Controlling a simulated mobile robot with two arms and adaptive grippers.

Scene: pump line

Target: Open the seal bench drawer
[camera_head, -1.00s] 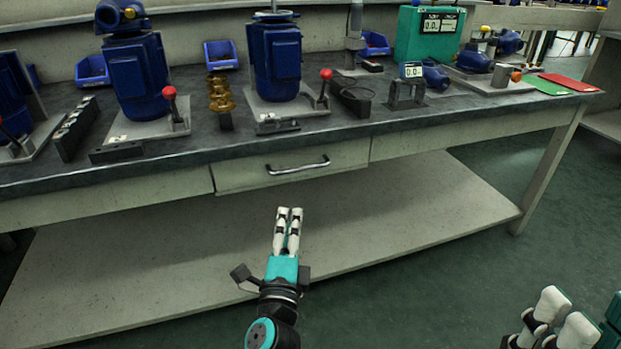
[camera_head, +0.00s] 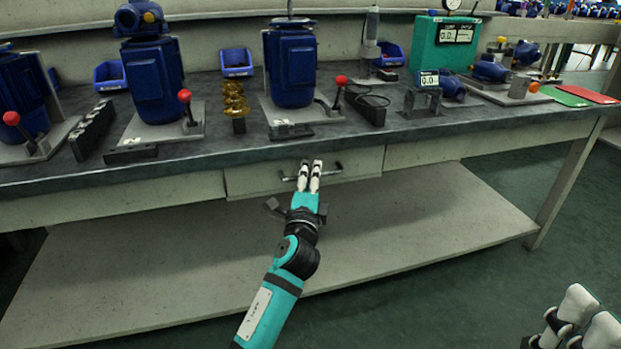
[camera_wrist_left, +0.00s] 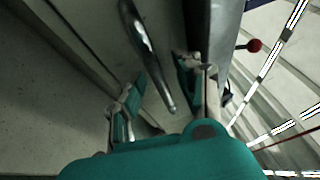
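The seal bench drawer (camera_head: 255,180) is a pale panel under the dark bench top, its front flush with the frame, so it looks closed. Its metal bar handle (camera_head: 333,171) is partly hidden behind my left gripper (camera_head: 311,166). In the left wrist view the handle (camera_wrist_left: 145,45) extends into the space between the spread fingers of my left gripper (camera_wrist_left: 157,85). The fingers are open, and I see no grip on the bar. My right gripper (camera_head: 590,308) is at the bottom right, empty and apparently open, away from the bench.
The bench top (camera_head: 350,136) overhangs just above the drawer, with blue pumps (camera_head: 290,65), a red-knobbed lever (camera_head: 341,80) and a black block (camera_head: 290,132) near its front edge. A bare lower shelf (camera_head: 430,210) lies below. The floor in front is clear.

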